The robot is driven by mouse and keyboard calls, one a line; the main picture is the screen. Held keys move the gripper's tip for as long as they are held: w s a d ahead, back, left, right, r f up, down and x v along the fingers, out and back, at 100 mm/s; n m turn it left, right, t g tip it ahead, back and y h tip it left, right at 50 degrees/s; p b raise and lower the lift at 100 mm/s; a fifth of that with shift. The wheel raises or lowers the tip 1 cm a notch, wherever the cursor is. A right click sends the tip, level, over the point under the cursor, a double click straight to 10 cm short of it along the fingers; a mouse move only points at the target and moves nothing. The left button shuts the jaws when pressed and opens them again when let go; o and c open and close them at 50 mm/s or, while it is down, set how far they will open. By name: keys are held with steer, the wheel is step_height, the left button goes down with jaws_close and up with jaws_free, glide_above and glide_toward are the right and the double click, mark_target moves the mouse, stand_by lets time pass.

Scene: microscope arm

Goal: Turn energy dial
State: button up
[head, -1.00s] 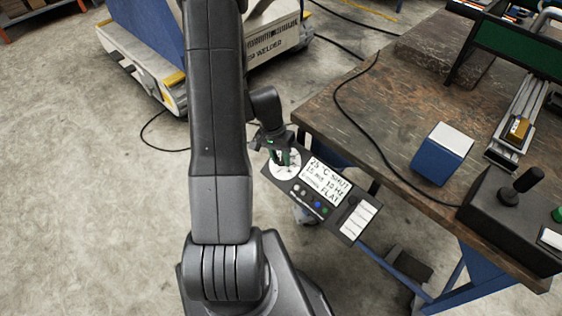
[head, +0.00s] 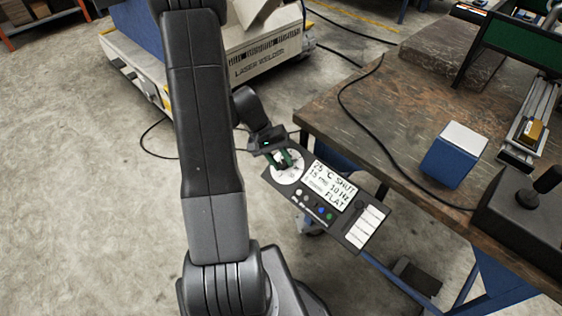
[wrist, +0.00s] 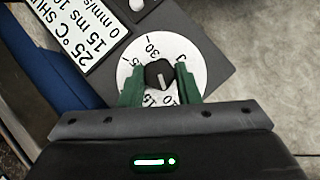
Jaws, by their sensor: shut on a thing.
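The control panel (head: 272,179) is a dark box at the bench's left edge. Its energy dial is a black knob (wrist: 159,72) with a white pointer mark, on a round white numbered face (wrist: 196,58). The white face also shows in the head view (head: 292,178), partly covered by my fingers. My gripper (head: 282,160) is over the dial. In the wrist view, the green fingers of my gripper (wrist: 160,84) stand on either side of the knob and are shut on it. The pointer mark faces toward the gripper, near the 15 marking.
The panel has a white display (head: 329,186) reading 25 °C, SHUT, 15 ms, 10 Hz, FLAT, and several small buttons below. To the right, the wooden bench (head: 400,130) carries a blue box (head: 450,160) and a joystick unit (head: 510,215). A laser welder (head: 262,65) stands behind.

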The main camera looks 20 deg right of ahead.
steer(key=o, duration=1)
steer(key=shift+w+r, duration=0.1)
steer(key=p+v, duration=0.1)
steer(key=v, duration=1.2)
steer(key=shift+a+r, duration=0.15)
steer(key=shift+r, duration=0.15)
steer(key=shift+f, duration=0.1)
steer(key=b+x, duration=0.1)
steer(key=x, duration=1.2)
steer(key=shift+f, duration=0.35)
steer(key=shift+r, duration=0.15)
